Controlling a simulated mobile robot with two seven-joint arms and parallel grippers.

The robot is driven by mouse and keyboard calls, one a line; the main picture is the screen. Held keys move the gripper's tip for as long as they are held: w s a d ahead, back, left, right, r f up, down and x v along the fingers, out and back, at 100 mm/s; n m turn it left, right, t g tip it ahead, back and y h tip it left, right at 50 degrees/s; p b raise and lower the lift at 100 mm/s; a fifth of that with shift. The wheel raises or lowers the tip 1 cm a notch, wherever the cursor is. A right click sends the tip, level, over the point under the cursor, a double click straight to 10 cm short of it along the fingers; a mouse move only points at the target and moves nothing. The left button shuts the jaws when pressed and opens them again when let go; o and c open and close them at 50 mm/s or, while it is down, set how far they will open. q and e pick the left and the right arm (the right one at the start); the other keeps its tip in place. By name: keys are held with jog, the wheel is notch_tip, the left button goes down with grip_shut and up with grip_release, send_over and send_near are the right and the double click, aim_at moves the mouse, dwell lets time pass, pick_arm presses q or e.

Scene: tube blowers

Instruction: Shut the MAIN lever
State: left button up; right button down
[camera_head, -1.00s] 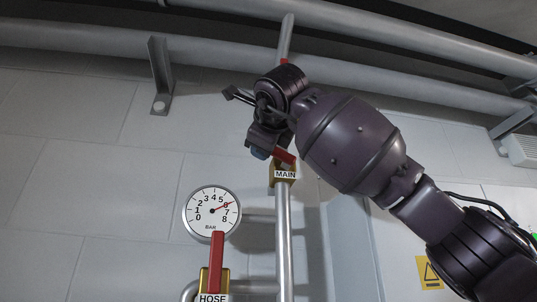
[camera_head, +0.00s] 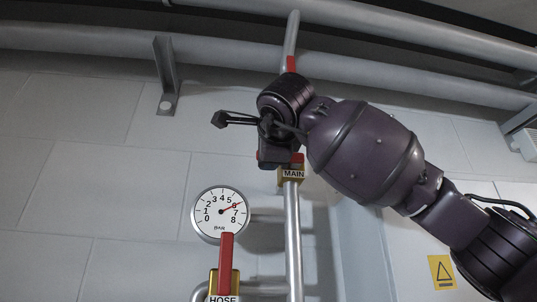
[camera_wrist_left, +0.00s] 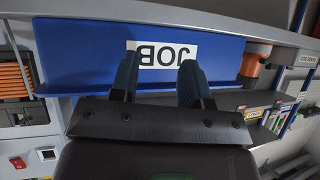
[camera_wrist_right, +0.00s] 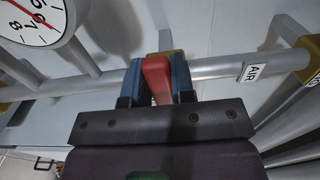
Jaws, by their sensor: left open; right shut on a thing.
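The MAIN valve (camera_head: 291,181) is a brass body with a white MAIN label, on a vertical grey pipe in the head view. Its red lever (camera_head: 298,158) is mostly hidden behind my right gripper (camera_head: 268,156). In the right wrist view, my right gripper (camera_wrist_right: 157,76) has its blue fingers shut on the red lever (camera_wrist_right: 156,82), one on each side. The lever's exact angle is hard to tell. My left gripper (camera_wrist_left: 157,75) is open and empty in front of a blue panel marked JOB (camera_wrist_left: 85,55).
A round pressure gauge (camera_head: 220,213) reads about 6 bar. The HOSE valve's red lever (camera_head: 226,260) stands upright below it. An AIR label (camera_wrist_right: 255,71) is on the pipe in the right wrist view. Pipes and a bracket (camera_head: 165,75) run above.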

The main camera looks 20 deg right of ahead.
jog(key=shift+f, duration=0.1)
jog(key=c, duration=1)
grip_release()
jog(key=shift+o, duration=0.2)
jog(key=shift+s, duration=0.1)
jog(key=b+v, duration=0.2)
jog(key=v, duration=0.8)
jog(key=shift+s+b, duration=0.3)
